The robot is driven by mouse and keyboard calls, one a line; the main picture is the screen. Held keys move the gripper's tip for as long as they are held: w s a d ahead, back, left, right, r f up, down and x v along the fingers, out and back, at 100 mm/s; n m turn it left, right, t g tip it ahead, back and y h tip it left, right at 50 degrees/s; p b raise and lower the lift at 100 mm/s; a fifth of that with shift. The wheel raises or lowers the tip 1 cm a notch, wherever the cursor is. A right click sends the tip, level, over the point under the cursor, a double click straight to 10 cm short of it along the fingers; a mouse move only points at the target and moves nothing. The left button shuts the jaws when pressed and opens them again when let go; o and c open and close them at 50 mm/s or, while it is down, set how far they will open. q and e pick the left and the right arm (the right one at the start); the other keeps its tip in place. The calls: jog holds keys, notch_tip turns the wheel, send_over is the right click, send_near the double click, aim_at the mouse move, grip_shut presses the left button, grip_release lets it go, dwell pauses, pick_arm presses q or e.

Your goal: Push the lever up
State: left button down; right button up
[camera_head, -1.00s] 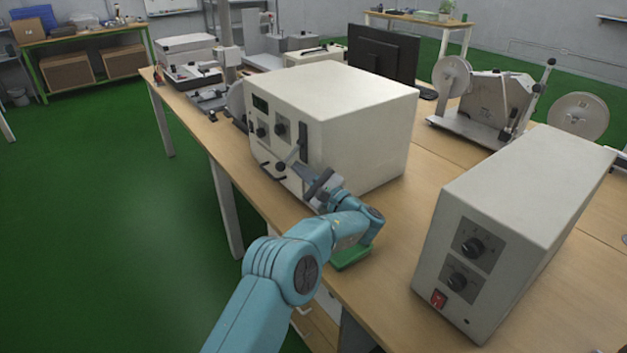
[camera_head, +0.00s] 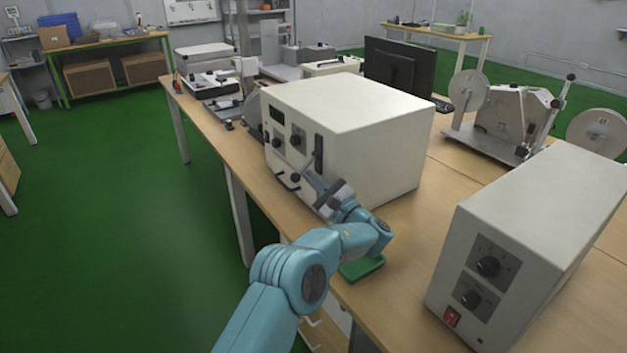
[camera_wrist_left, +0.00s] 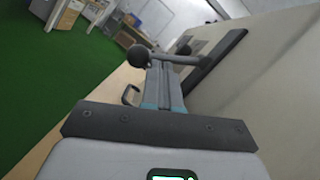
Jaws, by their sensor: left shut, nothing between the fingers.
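The lever has a dark ball knob (camera_head: 295,178) and juts from a dark upright slot plate (camera_head: 318,152) on the front of a white box-shaped machine (camera_head: 372,150). In the left wrist view the ball knob (camera_wrist_left: 138,57) is at the left end of a grey lever rod (camera_wrist_left: 178,60), which runs to the slot plate (camera_wrist_left: 218,57). My left gripper (camera_head: 308,177) is shut and empty, its tips close to the lever rod. In the wrist view the fingers (camera_wrist_left: 163,80) reach the rod between knob and plate; contact cannot be told. My right gripper is not in view.
A second white box with dials and a red switch (camera_head: 452,317) stands at right. A reel machine (camera_head: 505,115) and a monitor (camera_head: 398,65) are behind. A green block (camera_head: 362,268) lies under my left forearm. Open green floor (camera_head: 130,230) lies left of the table.

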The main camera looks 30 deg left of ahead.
aim_at(304, 167)
pick_arm(q)
jog(key=shift+s+a+r+m+t, duration=0.1)
jog(key=shift+s+r+m+t, duration=0.15)
jog(key=shift+m, duration=0.55)
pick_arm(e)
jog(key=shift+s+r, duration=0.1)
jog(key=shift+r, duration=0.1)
pick_arm(q)
jog(key=r+m+t+p, duration=0.1)
jog(key=m, duration=0.3)
jog(key=s+r+m+t+h+p, duration=0.1)
jog(key=r+m+t, duration=0.1)
jog(key=m, duration=0.2)
jog(key=r+m+t+h+p, duration=0.1)
jog(key=m+t+p, duration=0.1)
jog(key=m, duration=0.3)
jog(key=shift+s+a+r, duration=0.15)
jog(key=shift+s+a, duration=0.25)
jog(key=shift+r+t, duration=0.2)
jog(key=shift+t, duration=0.05)
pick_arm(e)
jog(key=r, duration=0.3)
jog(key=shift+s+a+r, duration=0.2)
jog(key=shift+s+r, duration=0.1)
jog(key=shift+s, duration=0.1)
pick_arm(q)
jog(key=shift+w+d+r, duration=0.1)
jog(key=shift+r, duration=0.3)
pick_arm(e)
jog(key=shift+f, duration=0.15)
